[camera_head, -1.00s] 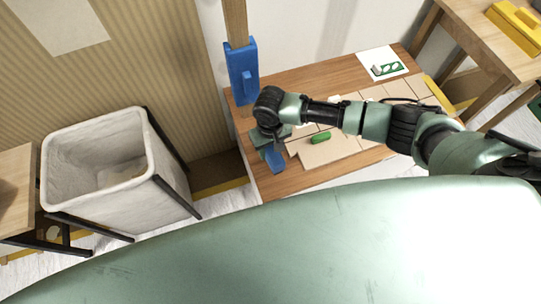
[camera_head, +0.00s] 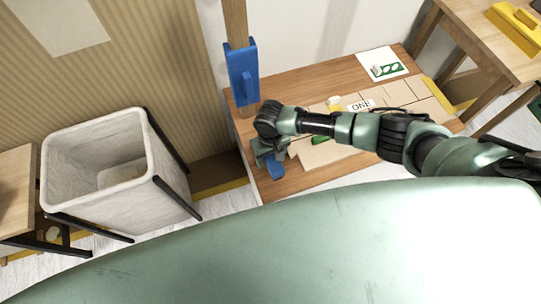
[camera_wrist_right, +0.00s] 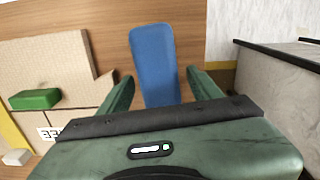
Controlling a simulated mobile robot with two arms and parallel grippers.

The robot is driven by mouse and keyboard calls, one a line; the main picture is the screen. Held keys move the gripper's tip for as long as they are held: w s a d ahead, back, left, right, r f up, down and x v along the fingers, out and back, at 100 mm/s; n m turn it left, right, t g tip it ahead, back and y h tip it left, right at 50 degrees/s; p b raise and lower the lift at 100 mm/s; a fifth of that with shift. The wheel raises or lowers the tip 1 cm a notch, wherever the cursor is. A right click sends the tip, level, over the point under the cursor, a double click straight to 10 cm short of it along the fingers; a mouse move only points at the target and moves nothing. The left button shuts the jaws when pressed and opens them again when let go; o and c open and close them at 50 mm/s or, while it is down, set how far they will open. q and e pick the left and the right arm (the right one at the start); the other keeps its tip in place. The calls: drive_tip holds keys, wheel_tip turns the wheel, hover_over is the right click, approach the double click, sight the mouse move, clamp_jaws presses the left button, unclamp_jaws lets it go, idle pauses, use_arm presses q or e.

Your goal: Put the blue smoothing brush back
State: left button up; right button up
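The blue smoothing brush (camera_head: 275,169) shows below my right gripper (camera_head: 269,153), near the front left edge of the wooden table (camera_head: 290,184). In the right wrist view, the brush (camera_wrist_right: 155,60) is a long blue bar between the two green fingers of my right gripper (camera_wrist_right: 162,85). The fingers lie along its sides, and it reaches past their tips. Its far end is by the table edge; its height above the table is hard to tell. A blue holder-like piece (camera_head: 242,75) is on the upright wooden post. My left gripper is not in view.
A white bin (camera_head: 100,205) in a black frame stands at left. Cardboard pieces (camera_head: 318,155), a green block (camera_wrist_right: 35,99) and a white sheet with a green item (camera_head: 385,65) lie on the table. A second table (camera_head: 470,35) bears a yellow tool (camera_head: 515,27).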

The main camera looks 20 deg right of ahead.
sight(269, 157)
drive_tip(key=shift+w+f+b, duration=0.1)
drive_tip(key=shift+b, duration=0.5)
drive_tip(key=r, duration=0.2)
drive_tip(key=r+p, duration=0.1)
drive_tip(key=r, duration=0.5)
drive_tip(key=shift+a+r, duration=0.1)
drive_tip(key=shift+a, duration=0.15)
